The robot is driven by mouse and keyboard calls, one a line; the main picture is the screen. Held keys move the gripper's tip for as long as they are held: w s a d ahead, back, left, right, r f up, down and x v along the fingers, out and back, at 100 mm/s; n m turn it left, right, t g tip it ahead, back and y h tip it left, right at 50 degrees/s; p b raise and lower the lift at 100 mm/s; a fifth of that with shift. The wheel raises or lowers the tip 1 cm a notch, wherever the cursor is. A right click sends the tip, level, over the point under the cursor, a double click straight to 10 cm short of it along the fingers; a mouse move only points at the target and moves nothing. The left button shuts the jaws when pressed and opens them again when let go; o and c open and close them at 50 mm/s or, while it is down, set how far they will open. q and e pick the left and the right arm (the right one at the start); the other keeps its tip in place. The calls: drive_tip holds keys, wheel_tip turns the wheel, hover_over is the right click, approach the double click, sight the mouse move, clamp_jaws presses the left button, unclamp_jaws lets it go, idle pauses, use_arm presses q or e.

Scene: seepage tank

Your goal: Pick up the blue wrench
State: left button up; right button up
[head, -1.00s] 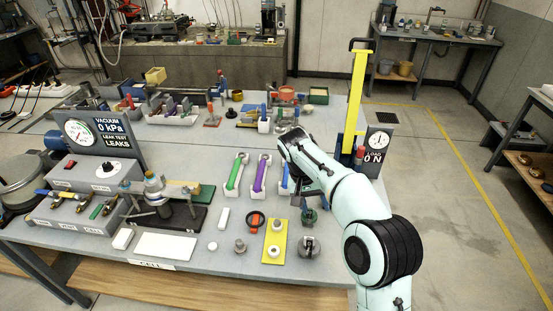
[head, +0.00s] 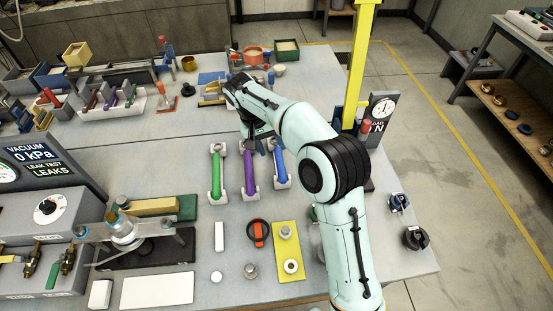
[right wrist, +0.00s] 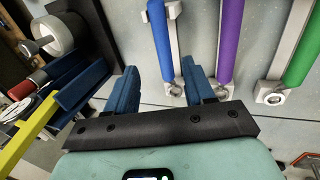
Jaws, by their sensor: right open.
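The blue wrench (head: 281,166) lies in a white holder on the grey table, to the right of the purple wrench (head: 249,173) and the green wrench (head: 216,172). My right gripper (head: 259,140) is near the far ends of the purple and blue wrenches, partly hidden by its own arm. In the right wrist view its two blue fingers (right wrist: 160,84) are apart with nothing between them. The blue wrench (right wrist: 160,35) shows there just beyond the fingertips, roughly in line with the gap. The purple wrench (right wrist: 228,40) is beside it. My left gripper is not in view.
A yellow post (head: 359,65) and a dial gauge box (head: 382,107) stand right of my arm. A yellow plate (head: 289,251) with round parts and an orange-black knob (head: 258,233) lie nearer. A tray of small tools (head: 122,106) stands at the far left.

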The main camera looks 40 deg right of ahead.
sight(279, 163)
drive_tip(key=x, duration=0.4)
drive_tip(key=shift+w+b+x, duration=0.1)
drive_tip(key=shift+b+x, duration=0.1)
drive_tip(key=shift+x, duration=1.2)
drive_tip(key=shift+w+b+x, duration=0.15)
drive_tip(key=shift+b+x, duration=0.05)
drive_tip(key=shift+x, duration=1.2)
drive_tip(key=shift+a+f, duration=0.1)
clamp_jaws()
